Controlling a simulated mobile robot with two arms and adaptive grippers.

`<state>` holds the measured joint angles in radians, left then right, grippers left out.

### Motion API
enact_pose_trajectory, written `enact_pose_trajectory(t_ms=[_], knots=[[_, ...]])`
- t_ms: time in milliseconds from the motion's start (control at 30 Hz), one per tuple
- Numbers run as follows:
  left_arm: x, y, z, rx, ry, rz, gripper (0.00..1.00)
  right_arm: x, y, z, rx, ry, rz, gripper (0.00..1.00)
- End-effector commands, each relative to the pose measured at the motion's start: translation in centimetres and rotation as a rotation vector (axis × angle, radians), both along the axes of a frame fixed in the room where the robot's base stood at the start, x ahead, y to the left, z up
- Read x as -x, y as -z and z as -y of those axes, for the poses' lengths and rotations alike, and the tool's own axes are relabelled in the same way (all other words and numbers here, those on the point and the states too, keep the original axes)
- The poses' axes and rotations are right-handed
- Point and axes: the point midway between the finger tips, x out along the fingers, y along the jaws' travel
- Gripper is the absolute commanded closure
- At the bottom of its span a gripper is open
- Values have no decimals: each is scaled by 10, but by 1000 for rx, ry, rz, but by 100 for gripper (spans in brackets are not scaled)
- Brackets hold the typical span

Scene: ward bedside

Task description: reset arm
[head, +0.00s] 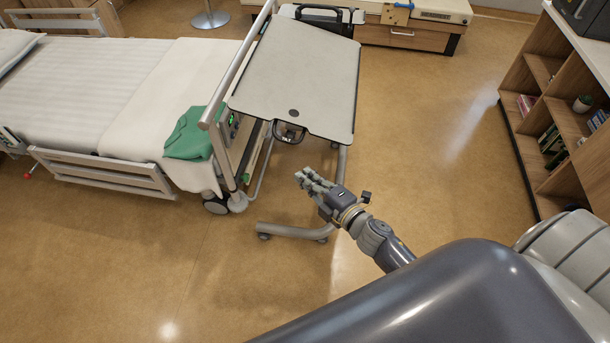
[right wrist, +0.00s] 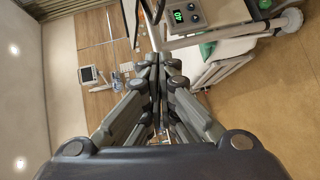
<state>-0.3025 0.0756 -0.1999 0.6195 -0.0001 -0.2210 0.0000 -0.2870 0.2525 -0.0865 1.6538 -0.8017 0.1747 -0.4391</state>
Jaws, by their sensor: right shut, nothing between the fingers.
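My right gripper (head: 302,178) is out in front of me in the head view, above the floor and just short of the overbed table. It is shut and empty. In the right wrist view its fingers (right wrist: 160,62) meet along the middle with nothing between them. My right arm reaches in from the lower right of the head view. My left gripper is not in view.
An overbed table (head: 310,75) with a bare grey top stands ahead, its wheeled base (head: 290,230) near my right gripper. A bed (head: 90,85) with a green cloth (head: 192,135) is at left. Shelves (head: 560,110) stand at right. The floor (head: 430,130) between is clear.

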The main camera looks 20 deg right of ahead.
Motion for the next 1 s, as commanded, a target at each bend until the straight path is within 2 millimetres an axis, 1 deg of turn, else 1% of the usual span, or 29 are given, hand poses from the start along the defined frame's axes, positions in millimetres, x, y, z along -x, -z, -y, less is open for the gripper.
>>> enact_pose_trajectory(t_ms=[167, 333, 400, 467, 567, 600, 633, 667, 700, 767, 800, 867, 900, 967, 1000], knots=[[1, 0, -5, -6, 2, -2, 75, 0, 0, 0, 0, 0, 0, 100], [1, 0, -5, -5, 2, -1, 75, 0, 1, 0, -1, 1, -3, 100], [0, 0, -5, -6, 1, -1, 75, 1, 9, 1, -14, 9, -20, 100], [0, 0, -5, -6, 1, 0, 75, 5, 25, 4, -42, 30, -59, 100], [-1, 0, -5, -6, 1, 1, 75, 19, 73, 12, -130, 94, -179, 100], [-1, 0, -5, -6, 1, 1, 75, 28, 99, 16, -176, 132, -242, 100], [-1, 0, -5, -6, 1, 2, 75, 37, 119, 19, -212, 163, -292, 100], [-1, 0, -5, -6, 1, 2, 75, 47, 140, 22, -250, 198, -345, 100], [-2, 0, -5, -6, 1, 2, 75, 62, 167, 24, -299, 244, -415, 100], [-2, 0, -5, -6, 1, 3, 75, 86, 206, 28, -368, 317, -516, 100], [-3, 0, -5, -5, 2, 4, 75, 105, 231, 30, -412, 369, -583, 100], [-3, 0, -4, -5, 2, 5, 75, 136, 265, 31, -473, 447, -680, 100], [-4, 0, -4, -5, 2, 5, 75, 158, 287, 32, -512, 502, -744, 100], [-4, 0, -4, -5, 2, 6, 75, 193, 317, 32, -564, 586, -836, 100], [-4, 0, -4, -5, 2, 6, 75, 218, 335, 31, -596, 645, -897, 100]])
